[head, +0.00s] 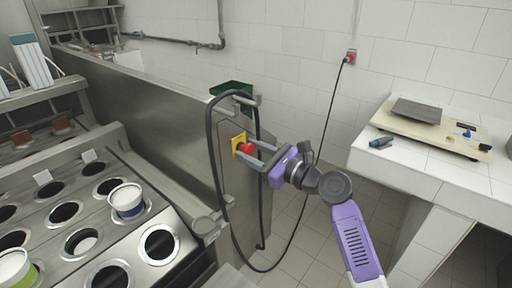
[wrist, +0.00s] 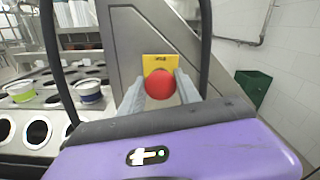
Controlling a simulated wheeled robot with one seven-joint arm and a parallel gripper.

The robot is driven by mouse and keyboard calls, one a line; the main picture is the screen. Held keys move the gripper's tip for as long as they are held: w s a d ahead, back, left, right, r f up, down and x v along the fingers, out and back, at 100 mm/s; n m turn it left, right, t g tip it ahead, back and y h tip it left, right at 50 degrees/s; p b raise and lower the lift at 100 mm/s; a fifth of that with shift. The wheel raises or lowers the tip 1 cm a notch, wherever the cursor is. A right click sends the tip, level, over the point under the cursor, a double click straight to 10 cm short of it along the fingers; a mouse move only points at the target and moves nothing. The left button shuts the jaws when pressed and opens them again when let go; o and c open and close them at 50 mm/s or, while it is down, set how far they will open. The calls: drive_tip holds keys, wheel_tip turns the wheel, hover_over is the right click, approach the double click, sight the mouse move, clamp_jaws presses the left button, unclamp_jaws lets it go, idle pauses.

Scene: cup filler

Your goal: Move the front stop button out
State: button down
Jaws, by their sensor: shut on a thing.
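The red stop button (wrist: 160,84) sits in front of a yellow plate (wrist: 158,62) on the steel side panel of the machine. In the head view the button (head: 246,149) shows at the end of my arm, with the yellow plate (head: 237,141) just behind it. My gripper (head: 256,152) reaches in from the right with its grey fingers on either side of the button. In the wrist view my gripper (wrist: 160,90) is shut on the red button. The shaft behind the button is hidden.
A black cable (head: 214,165) loops around the button area and hangs close to my gripper. The cup machine (head: 115,235) with cups in its holes is at the left. A tiled counter (head: 420,165) with a scale (head: 432,126) is at the right.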

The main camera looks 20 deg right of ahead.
drive_tip(key=shift+s+d+f, duration=0.1)
drive_tip(key=c, duration=0.8)
unclamp_jaws()
drive_tip(key=shift+c, duration=0.2)
drive_tip(key=shift+s+d, duration=0.1)
drive_tip(key=v, duration=0.7)
drive_tip(key=shift+s+d+b, duration=0.2)
drive_tip(key=shift+s+b, duration=0.1)
drive_tip(key=shift+b, duration=0.05)
